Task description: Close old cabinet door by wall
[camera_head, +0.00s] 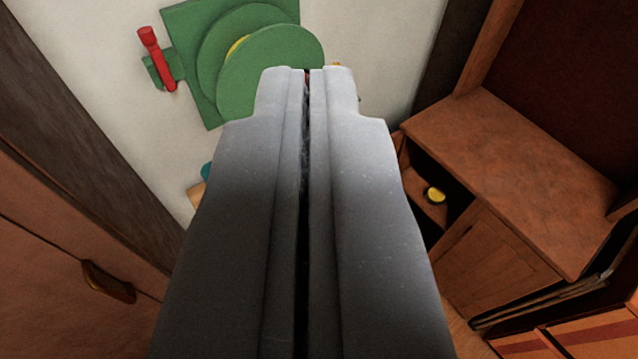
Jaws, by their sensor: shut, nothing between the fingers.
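A worn brown wooden cabinet (520,165) stands at the right, beside the pale wall. Its front has a dark opening with a small round yellow thing (436,194) in it. A panelled wooden door (500,262) shows beside the opening; I cannot tell how far it stands open. My gripper (308,72) fills the middle of the view, its two grey fingers shut together with nothing between them.
A green board with round discs (270,65) and a red lever (158,60) is on the pale wall (370,35). A brown wooden front with a handle (108,282) is at the lower left. Striped wooden pieces (590,335) lie at the lower right.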

